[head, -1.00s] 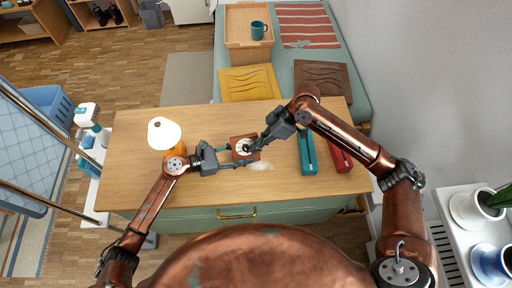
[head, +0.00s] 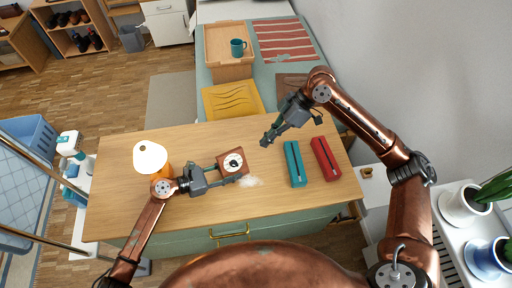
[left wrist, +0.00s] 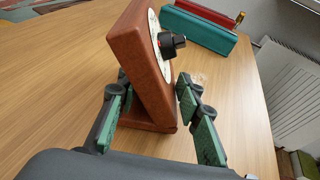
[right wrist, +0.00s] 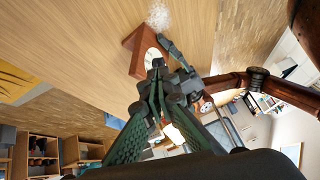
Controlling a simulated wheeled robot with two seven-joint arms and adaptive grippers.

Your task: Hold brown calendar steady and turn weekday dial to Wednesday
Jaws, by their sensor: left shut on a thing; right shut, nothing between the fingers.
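The brown calendar (head: 222,158) stands on the wooden desk, with a round white dial (head: 233,161) on its face. In the left wrist view the calendar (left wrist: 136,50) looks upright, and a black knob (left wrist: 171,45) with a red part sticks out from the dial. The weekday lettering is too small to read. My left gripper (head: 232,173) is shut on the calendar's lower part, one finger on each side. My right gripper (head: 265,142) is shut and empty, apart from the calendar, up and right of it. The calendar also shows in the right wrist view (right wrist: 136,42).
A teal case (head: 294,165) and a red case (head: 325,159) lie right of the calendar. A lamp with a white shade (head: 150,157) stands at the left. A whitish patch (head: 250,182) marks the desk (head: 130,200) beside the calendar. The desk's front middle is clear.

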